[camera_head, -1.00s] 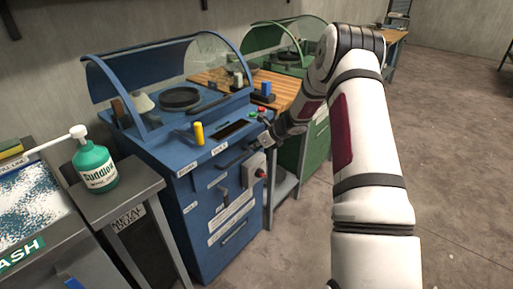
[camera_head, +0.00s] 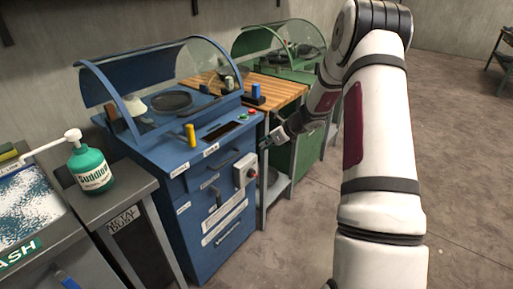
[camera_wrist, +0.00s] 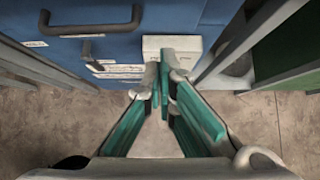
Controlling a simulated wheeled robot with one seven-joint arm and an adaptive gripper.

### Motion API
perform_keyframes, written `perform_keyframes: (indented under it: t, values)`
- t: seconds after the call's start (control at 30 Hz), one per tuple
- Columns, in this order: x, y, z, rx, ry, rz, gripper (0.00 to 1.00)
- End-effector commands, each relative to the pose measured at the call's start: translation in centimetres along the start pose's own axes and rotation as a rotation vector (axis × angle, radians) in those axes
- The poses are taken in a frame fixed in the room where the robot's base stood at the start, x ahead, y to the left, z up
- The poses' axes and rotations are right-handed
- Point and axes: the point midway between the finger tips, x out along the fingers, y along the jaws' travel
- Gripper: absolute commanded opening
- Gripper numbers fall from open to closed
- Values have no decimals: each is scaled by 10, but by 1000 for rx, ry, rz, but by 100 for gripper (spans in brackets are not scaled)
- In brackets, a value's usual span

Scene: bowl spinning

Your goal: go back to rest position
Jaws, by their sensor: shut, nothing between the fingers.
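My gripper (camera_head: 266,144) is at the right front corner of the blue machine (camera_head: 203,215), in front of the gap beside the green machine. In the wrist view my gripper (camera_wrist: 161,85) is shut, with its green-padded fingers together and nothing between them. It points at the blue front and the light grey switch box (camera_wrist: 172,43). I cannot tell whether the fingertips touch anything.
A wooden-topped bench (camera_head: 275,90) stands between the blue machine and the green machine (camera_head: 309,150). A yellow cylinder (camera_head: 191,135) stands on the blue top. A green soap bottle (camera_head: 91,168) is on the grey side table at left. The floor at right (camera_head: 460,170) is clear.

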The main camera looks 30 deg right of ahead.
Motion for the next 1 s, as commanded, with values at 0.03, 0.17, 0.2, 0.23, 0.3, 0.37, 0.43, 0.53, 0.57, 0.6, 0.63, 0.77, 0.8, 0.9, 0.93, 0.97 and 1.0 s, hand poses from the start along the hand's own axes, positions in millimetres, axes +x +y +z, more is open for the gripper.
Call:
perform_keyframes:
  t: [0.03,0.17,0.2,0.23,0.3,0.37,0.43,0.53,0.57,0.6,0.63,0.77,0.8,0.9,0.93,0.97,1.0]
  values:
    - [-8,0,1,0,0,0,0]
    - [-20,0,0,0,0,0,0]
    - [-22,0,0,0,0,0,0]
    - [-23,0,0,0,0,0,0]
    - [-24,0,0,1,0,1,0]
    - [-25,0,0,1,0,1,0]
    - [-25,1,0,-1,0,1,0]
    - [-31,9,9,-44,2,12,0]
    - [-35,14,15,-71,3,18,0]
    - [-42,24,24,-122,5,29,0]
    - [-49,33,33,-168,8,39,0]
    - [-88,86,72,-441,24,99,0]
    - [-102,104,82,-534,30,119,0]
    - [-137,150,102,-762,44,170,0]
    - [-147,163,106,-831,48,186,0]
    - [-158,176,110,-898,52,201,0]
    - [-172,193,114,-988,57,220,0]
